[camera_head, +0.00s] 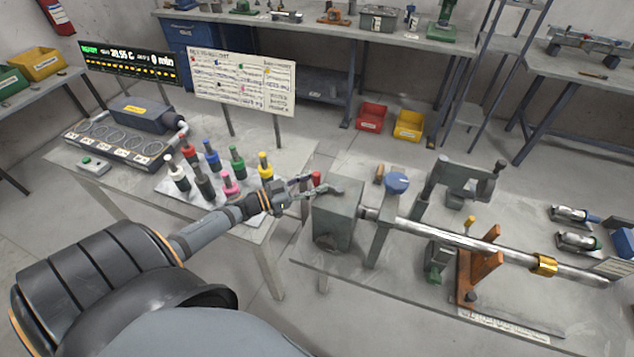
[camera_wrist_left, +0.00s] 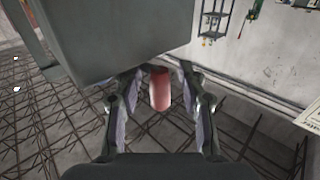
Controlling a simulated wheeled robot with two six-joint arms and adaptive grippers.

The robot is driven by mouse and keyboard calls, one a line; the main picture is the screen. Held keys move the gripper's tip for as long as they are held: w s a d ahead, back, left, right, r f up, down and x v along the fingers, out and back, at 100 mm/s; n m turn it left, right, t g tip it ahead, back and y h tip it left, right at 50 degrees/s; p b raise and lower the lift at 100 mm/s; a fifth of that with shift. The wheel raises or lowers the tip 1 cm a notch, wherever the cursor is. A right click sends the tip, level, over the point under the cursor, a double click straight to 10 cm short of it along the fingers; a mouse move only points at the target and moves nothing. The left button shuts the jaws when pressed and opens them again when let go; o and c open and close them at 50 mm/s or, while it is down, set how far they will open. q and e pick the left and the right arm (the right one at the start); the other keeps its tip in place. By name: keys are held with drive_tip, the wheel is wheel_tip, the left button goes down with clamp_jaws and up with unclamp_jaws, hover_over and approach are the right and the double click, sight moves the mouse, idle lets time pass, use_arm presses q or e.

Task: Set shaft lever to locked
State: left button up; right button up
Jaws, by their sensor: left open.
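A red grip (camera_head: 316,178), apparently the end of the shaft lever, shows at the upper left of the grey box (camera_head: 338,214) that holds one end of the steel shaft (camera_head: 430,232). My left gripper (camera_head: 322,185) is open around the grip. In the left wrist view the red grip (camera_wrist_left: 160,89) stands between the two spread fingers (camera_wrist_left: 160,105), with a gap visible on both sides. The rest of the lever and any position marks are hidden. My right gripper is not in view.
The shaft bench carries a blue knob (camera_head: 397,182), an orange bracket (camera_head: 480,265) and a grey clamp (camera_head: 465,180). Floor shows between the tables.

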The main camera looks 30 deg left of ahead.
use_arm(q)
drive_tip(key=shift+w+d, duration=0.25)
drive_tip(key=shift+w, duration=0.1)
clamp_jaws()
